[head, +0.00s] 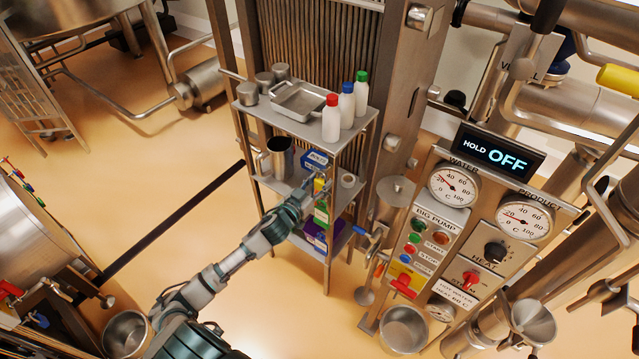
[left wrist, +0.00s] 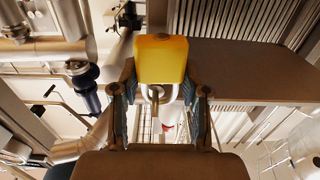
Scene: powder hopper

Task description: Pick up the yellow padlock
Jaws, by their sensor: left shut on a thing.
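The yellow padlock (left wrist: 161,58) shows large in the left wrist view, with its body beyond the fingertips and its pale metal shackle between the fingers. My left gripper (left wrist: 159,92) is shut on it. In the head view my left gripper (head: 314,186) reaches to the front of the metal shelf rack, at about its middle shelf. A small yellow patch there, partly hidden by the fingers, seems to be the padlock. My right gripper does not show in either view.
The shelf rack (head: 293,122) holds red-, blue- and green-capped bottles, a tray and small pots on top. A metal jug (head: 280,157) and a blue box (head: 316,159) are on the middle shelf. A control panel (head: 455,245) stands to the right. Open floor lies left.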

